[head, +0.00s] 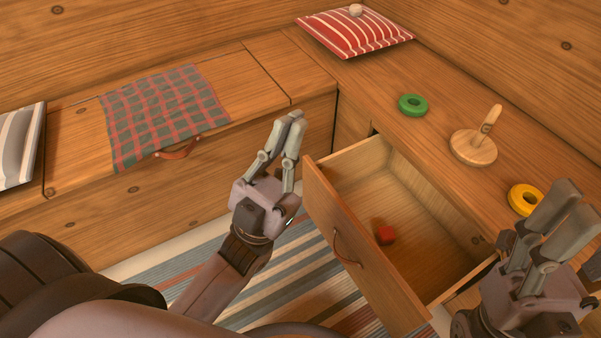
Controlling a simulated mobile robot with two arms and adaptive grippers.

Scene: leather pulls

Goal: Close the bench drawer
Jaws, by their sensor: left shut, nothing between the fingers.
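The bench drawer (357,246) in the right-hand bench is pulled well out. A small red block (385,235) lies inside it. The drawer front has a curved leather pull (345,249). My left gripper (289,125) is shut and empty, fingers pointing up, to the left of the drawer's far front corner. I cannot tell whether it touches the drawer. My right gripper (574,207) is at the lower right, in front of the bench top in the picture and right of the drawer. Whether its fingers are open or shut is unclear.
The bench top (450,106) holds a green ring (412,105), a wooden peg stand (473,148), a yellow ring (525,199) and a striped red cushion (355,32). A plaid cloth (165,112) covers part of the left bench. A striped rug (225,262) lies on the floor.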

